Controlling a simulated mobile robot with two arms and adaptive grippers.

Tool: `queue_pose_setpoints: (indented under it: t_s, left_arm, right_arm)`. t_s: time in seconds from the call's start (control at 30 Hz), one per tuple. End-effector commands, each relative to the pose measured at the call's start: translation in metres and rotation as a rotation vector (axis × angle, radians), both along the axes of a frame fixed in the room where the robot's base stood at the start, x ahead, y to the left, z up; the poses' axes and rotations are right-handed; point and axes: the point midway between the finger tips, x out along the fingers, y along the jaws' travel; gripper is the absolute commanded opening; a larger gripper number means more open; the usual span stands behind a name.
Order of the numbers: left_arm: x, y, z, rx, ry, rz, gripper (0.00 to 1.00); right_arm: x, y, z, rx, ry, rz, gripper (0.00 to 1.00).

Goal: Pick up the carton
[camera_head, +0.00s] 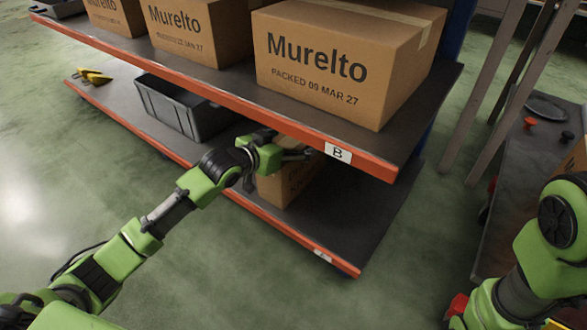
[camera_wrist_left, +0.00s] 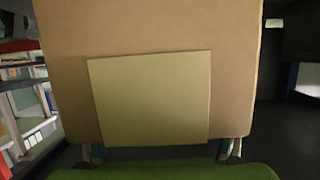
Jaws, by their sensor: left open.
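The brown carton (camera_head: 285,188) stands on the lower shelf, under the upper shelf's front edge, and is partly hidden by my left arm and that edge. In the left wrist view the carton (camera_wrist_left: 150,28) fills most of the picture, with a pale blank label on its face. My left gripper (camera_head: 294,154) is open at the carton, close to its upper part. In the left wrist view its fingers (camera_wrist_left: 160,151) show at the bottom, one on each side below the carton; whether they touch it I cannot tell. My right gripper is out of view; only its arm shows.
Large Murelto cartons (camera_head: 345,60) stand on the upper shelf (camera_head: 225,85), whose orange edge lies just above my left gripper. A grey bin (camera_head: 178,108) and yellow items (camera_head: 94,77) sit left on the lower shelf. A dark table (camera_head: 520,160) stands at right. Green floor in front is clear.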

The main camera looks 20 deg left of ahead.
Motion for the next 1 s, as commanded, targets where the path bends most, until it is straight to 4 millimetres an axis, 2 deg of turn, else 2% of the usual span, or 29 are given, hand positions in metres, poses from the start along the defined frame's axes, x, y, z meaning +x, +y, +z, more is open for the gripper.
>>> queue_pose_setpoints:
  t_s: [0.07, 0.33, 0.37, 0.63, 0.67, 1.0]
  left_arm:
    - [0.0042, -0.0014, -0.0030, 0.000, 0.000, 0.000, 0.82]
    - [0.0057, -0.0021, -0.0016, 0.000, 0.001, 0.000, 0.82]
    - [0.0057, -0.0021, -0.0016, 0.000, 0.001, 0.000, 0.79]
    - [0.0055, -0.0020, -0.0017, 0.000, 0.001, 0.000, 0.09]
    - [0.0064, -0.0023, 0.0025, -0.002, -0.008, 0.000, 0.06]
    - [0.0063, -0.0022, 0.0049, -0.002, -0.007, 0.000, 0.06]
  right_arm:
    - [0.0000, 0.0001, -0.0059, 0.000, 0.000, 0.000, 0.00]
    - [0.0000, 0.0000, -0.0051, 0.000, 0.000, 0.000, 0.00]
    - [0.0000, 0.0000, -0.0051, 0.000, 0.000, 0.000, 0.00]
    - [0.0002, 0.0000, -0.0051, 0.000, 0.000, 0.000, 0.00]
    - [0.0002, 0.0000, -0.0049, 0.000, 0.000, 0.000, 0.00]
    - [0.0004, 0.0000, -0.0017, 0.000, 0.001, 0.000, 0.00]
